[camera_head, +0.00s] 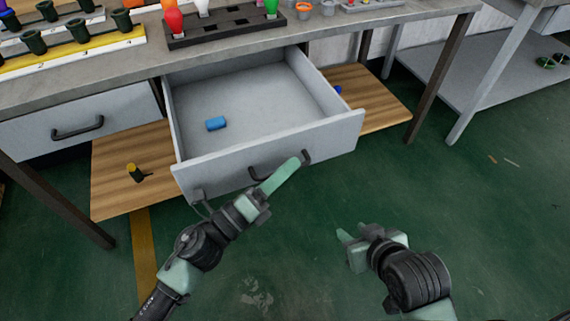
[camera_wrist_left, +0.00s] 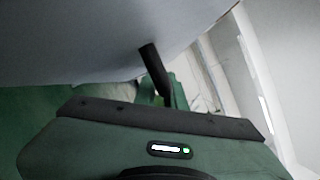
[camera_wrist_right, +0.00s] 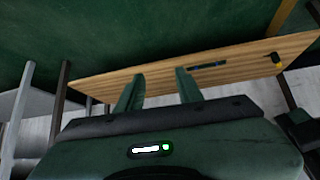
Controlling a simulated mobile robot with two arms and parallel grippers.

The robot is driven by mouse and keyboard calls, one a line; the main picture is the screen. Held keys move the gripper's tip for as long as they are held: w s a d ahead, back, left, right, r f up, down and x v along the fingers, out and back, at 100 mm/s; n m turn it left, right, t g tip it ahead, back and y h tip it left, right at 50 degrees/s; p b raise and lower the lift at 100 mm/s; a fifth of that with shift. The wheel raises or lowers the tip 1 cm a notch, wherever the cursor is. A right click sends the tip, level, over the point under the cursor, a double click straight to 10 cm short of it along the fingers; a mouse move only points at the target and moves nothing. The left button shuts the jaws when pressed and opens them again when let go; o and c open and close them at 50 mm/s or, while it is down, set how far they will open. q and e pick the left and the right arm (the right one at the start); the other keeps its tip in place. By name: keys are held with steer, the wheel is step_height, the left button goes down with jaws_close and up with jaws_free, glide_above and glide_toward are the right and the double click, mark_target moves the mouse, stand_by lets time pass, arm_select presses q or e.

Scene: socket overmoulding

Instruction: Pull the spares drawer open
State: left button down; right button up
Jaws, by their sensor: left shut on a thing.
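The grey spares drawer (camera_head: 322,139) stands pulled out under the bench in the head view, its inside showing. A blue cylindrical part (camera_head: 216,124) lies in it. My left gripper (camera_head: 296,162) is shut on the dark drawer handle (camera_head: 262,174) at the drawer's front. In the left wrist view the handle (camera_wrist_left: 154,70) runs down from the drawer front (camera_wrist_left: 95,35) to the fingers, which it partly hides. My right gripper (camera_head: 347,233) is empty and open, over the floor to the right of the left one. Its two fingers stand apart in the right wrist view (camera_wrist_right: 160,90).
A second, closed drawer (camera_head: 40,128) is at the left. A wooden lower shelf (camera_head: 120,170) runs beneath, with a small yellow-topped object (camera_head: 133,170) on it. The bench top (camera_head: 130,66) carries a dark rack (camera_head: 225,32) of coloured parts.

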arm_select(q)
steer(key=c, duration=1.8)
jaws_free()
steer(key=shift+o, duration=0.2)
